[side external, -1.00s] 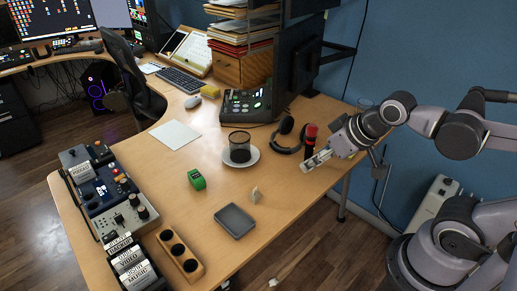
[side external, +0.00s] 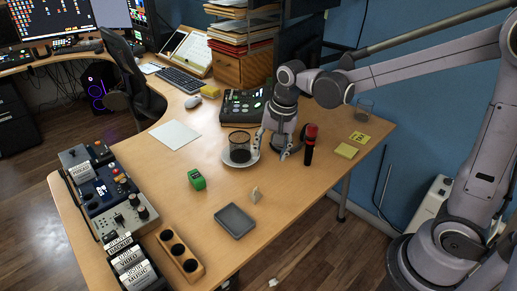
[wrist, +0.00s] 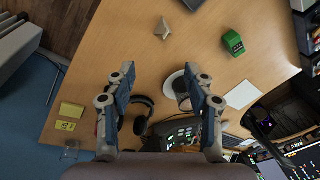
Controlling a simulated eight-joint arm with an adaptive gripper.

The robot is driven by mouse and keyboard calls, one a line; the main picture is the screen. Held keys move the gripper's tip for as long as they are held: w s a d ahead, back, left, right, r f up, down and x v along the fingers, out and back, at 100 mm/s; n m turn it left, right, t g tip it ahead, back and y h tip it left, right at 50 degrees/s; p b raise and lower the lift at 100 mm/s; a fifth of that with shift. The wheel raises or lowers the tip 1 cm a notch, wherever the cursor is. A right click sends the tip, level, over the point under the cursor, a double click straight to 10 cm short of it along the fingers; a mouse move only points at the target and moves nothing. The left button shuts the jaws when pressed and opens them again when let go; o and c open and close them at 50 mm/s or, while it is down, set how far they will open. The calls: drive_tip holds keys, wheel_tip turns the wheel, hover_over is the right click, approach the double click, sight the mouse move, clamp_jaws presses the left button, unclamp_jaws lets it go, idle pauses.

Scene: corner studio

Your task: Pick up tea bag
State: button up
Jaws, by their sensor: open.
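The tea bag (side external: 255,195) is a small pale beige packet standing on the wooden desk, behind the grey tray. It also shows in the wrist view (wrist: 162,29), near the top and beyond my fingertips. My gripper (side external: 273,147) points down over the desk just right of the dark glass cup (side external: 239,143) on its white saucer (side external: 238,163). In the wrist view my gripper (wrist: 159,75) has its two fingers wide apart with nothing held between them. The tea bag is clear of both fingers.
The grey tray (side external: 235,221) lies in front of the tea bag, and a green object (side external: 197,180) lies to its left. A red-topped black cylinder (side external: 310,145) stands right of my gripper. Headphones (wrist: 143,108) show in the wrist view. Yellow notes (side external: 346,151) lie at the right.

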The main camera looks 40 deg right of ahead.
drive_tip(key=w+f+m, duration=0.1)
drive_tip(key=w+f, duration=0.1)
drive_tip(key=f, duration=0.1)
drive_tip(key=w+a+f+m+g, duration=0.1)
drive_tip(key=f+m, duration=0.1)
drive_tip(key=f, duration=0.1)
drive_tip(key=w+f+m+g, duration=0.1)
drive_tip(key=w+f+m, duration=0.1)
drive_tip(key=f, duration=0.1)
drive_tip(key=shift+w+a+f, duration=0.15)
drive_tip(key=shift+w, duration=0.15)
hover_over(254, 193)
wheel_tip(254, 193, down, 6)
drive_tip(key=shift+w+r, duration=0.1)
drive_tip(key=shift+r, duration=0.15)
drive_tip(key=shift+w+d+f, duration=0.1)
drive_tip(key=shift+f, duration=1.25)
drive_tip(key=shift+w+d+f, duration=0.1)
drive_tip(key=shift+f, duration=1.2)
drive_tip(key=c, duration=0.6)
